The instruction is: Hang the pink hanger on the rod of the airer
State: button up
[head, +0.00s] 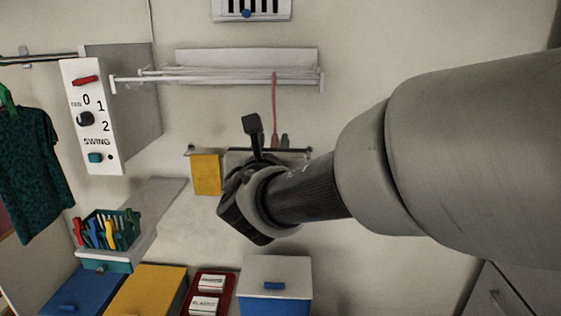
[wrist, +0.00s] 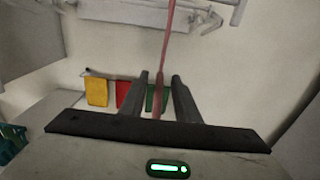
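The airer (head: 230,72) is a white wall rack with thin rods at the top of the head view; part of it shows at the top of the wrist view (wrist: 145,12). The pink hanger (head: 274,100) is seen nearly edge-on, a thin strip that reaches up across the airer's rods. Whether its hook sits over a rod is too small to tell. My gripper (head: 268,134) is below the airer, around the hanger's lower part. In the wrist view the hanger (wrist: 166,60) runs down between my two open fingers (wrist: 160,76), with gaps showing on both sides.
A control box marked SWING (head: 90,115) juts out left of the airer. A lower rail holds a yellow cloth (head: 206,174), and red (wrist: 123,94) and green cloths (wrist: 156,98). A peg basket (head: 108,228) and several bins stand below. A dark green shirt (head: 35,170) hangs far left.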

jog(key=s, duration=1.2)
jog(key=s+d+f+m+g+h+p, duration=0.2)
jog(key=s+d+f+m+g+h, duration=0.15)
jog(key=d+m, duration=0.6)
jog(key=s+d+f+m+g+h+p, duration=0.25)
jog(key=d+m+g, duration=0.25)
jog(key=d+m, duration=0.5)
jog(key=s+a+f+m+g+y+p, duration=0.1)
jog(key=s+m+y, duration=0.5)
jog(key=m, duration=1)
jog(key=shift+s+a+g+y+p, duration=0.3)
jog(key=shift+s+a+g+p, duration=0.5)
jog(key=shift+s+g, duration=0.45)
jog(key=shift+f, duration=0.1)
